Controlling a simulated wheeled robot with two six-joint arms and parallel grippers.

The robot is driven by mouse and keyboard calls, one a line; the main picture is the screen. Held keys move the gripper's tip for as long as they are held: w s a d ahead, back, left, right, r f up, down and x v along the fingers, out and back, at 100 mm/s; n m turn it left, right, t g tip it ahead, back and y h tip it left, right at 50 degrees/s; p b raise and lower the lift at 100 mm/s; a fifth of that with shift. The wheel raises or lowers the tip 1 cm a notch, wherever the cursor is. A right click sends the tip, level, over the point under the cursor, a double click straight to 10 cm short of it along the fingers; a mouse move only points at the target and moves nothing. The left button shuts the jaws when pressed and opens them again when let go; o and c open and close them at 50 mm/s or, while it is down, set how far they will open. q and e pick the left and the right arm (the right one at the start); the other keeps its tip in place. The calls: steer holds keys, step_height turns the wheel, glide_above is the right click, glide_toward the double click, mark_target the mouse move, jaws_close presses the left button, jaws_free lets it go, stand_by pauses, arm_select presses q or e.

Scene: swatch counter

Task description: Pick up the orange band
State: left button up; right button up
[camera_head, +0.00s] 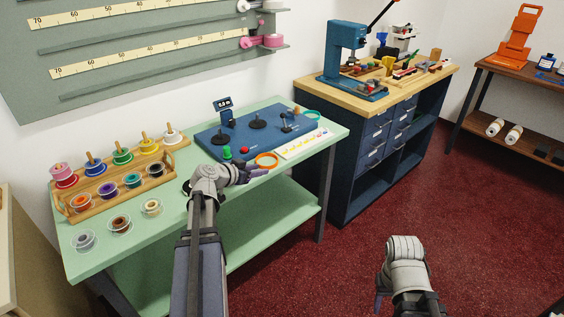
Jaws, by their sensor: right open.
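The orange band (277,159) is a ring lying at the front edge of the blue board on the green counter. My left gripper (250,172) is at the counter's front, just left of the orange band and close to it. Its dark fingers overlap the near left side of the band in the camera_head view, and I cannot tell whether they touch it or how wide they are apart. My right gripper (380,296) is low at the bottom right, over the red floor, away from the counter. It is open, and its fingers are partly hidden.
The blue board (208,140) carries dark posts, a small display and a red knob. A teal ring (318,116) lies at its right end, beside a white colour strip (303,145). A wooden spool tray (108,192) and several loose spools are at left. A workbench (304,86) stands right.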

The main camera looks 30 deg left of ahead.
arm_select(q)
steer(key=shift+a+b+x, duration=0.2)
steer(key=shift+b+x, duration=0.35)
steer(key=shift+x, duration=0.65)
steer(key=shift+w+d, duration=0.15)
steer(key=shift+w, duration=0.2)
steer(key=x, duration=0.2)
steer(key=b+x, duration=0.1)
steer(key=x, duration=0.2)
steer(key=shift+w+r+b, duration=0.1)
steer(key=shift+r+b, duration=0.15)
steer(key=shift+b, duration=0.05)
steer(key=shift+r, duration=0.1)
jaws_close()
